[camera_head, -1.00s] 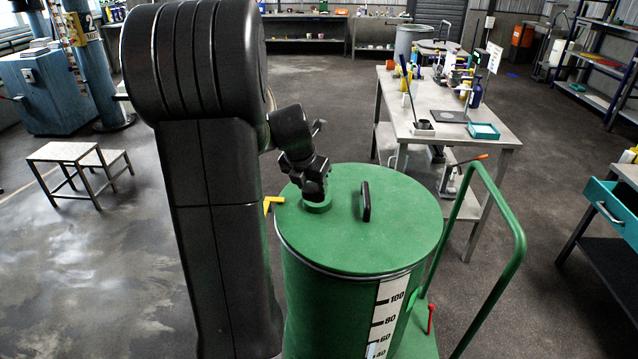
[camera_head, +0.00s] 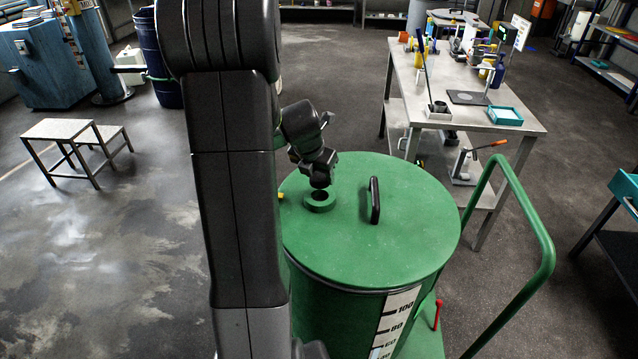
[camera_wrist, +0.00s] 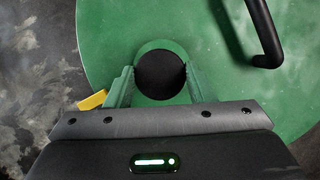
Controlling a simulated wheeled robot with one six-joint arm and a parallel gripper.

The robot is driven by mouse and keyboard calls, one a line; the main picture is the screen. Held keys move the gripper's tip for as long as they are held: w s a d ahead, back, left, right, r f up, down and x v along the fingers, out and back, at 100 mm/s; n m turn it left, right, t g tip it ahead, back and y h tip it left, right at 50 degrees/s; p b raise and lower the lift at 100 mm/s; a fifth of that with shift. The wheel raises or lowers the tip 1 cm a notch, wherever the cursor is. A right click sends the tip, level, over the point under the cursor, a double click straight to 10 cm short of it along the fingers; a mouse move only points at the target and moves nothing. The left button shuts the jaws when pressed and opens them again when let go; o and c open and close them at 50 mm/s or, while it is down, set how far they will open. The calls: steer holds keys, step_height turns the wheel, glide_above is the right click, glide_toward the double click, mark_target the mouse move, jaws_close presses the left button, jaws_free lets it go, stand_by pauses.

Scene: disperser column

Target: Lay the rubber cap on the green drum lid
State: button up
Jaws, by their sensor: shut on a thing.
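The green drum lid (camera_head: 415,235) is a flat round top on a green drum, with a black bar handle (camera_head: 375,200) on it. A raised green ring (camera_head: 320,201) sits on the lid left of the handle. My gripper (camera_head: 320,184) is just above this ring. In the wrist view my gripper (camera_wrist: 160,88) is shut on the black round rubber cap (camera_wrist: 160,75), a finger on each side. The green ring shows around the cap's far edge. I cannot tell whether the cap touches the ring or is slightly above it.
A green push handle (camera_head: 548,262) rises right of the drum. A steel workbench (camera_head: 455,100) with several items stands behind. A small step stool (camera_head: 60,130) is at the left. The right part of the lid is clear.

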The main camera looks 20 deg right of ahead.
mark_target(319, 185)
steer(key=shift+f, duration=1.65)
steer(key=shift+f+b, duration=0.45)
steer(key=shift+f, duration=0.2)
steer(key=o, duration=1)
steer(key=shift+c, duration=0.2)
steer(key=shift+r, duration=0.15)
steer(key=p+v, duration=0.1)
steer(key=v, duration=1.2)
steer(key=shift+w+d, duration=0.1)
steer(key=shift+d, duration=0.1)
